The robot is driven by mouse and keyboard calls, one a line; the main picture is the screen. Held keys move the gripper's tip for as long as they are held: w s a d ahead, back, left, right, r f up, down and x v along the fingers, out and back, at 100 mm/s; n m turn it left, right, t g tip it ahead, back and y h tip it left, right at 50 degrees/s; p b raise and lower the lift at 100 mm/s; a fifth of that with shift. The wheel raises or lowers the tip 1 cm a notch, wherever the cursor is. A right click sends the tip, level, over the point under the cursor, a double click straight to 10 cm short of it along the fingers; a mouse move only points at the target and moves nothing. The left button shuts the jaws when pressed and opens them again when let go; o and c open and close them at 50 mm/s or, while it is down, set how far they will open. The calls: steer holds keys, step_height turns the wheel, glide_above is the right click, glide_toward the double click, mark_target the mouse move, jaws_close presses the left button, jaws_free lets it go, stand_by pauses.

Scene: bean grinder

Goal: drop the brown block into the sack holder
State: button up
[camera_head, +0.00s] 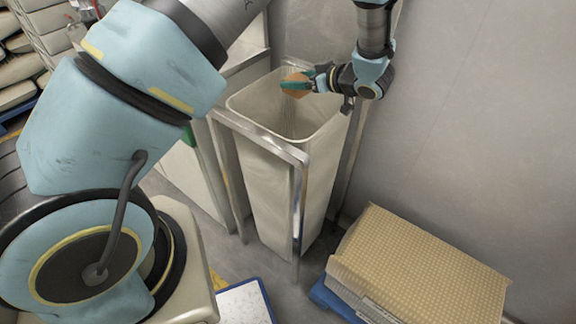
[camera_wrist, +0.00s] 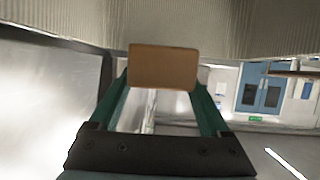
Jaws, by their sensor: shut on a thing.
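The brown block (camera_head: 296,84) is held between the green fingers of my gripper (camera_head: 300,86) in the head view. In the wrist view the block (camera_wrist: 163,67) sits at the tips of both fingers of my gripper (camera_wrist: 163,85). The sack holder (camera_head: 262,170) is a tall, pale, open-topped bin in a metal frame. In the head view, the block and fingertips appear over the far part of its opening. The exact height of the block relative to the rim is hard to tell. The bottom inside the holder is hidden.
A metal frame rail (camera_head: 262,137) runs along the holder's front. A grey wall (camera_head: 470,110) stands close on the right. A stack of tan textured sheets (camera_head: 420,265) lies on a blue pallet at the lower right. Stacked sacks (camera_head: 45,30) stand at the upper left.

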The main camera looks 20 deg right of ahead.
steer(key=o, duration=1.4)
steer(key=shift+c, duration=0.2)
steer(key=b+v, duration=0.2)
steer(key=v, duration=0.8)
steer(key=shift+s+r, duration=0.25)
steer(key=shift+s, duration=0.05)
steer(key=shift+d, duration=0.1)
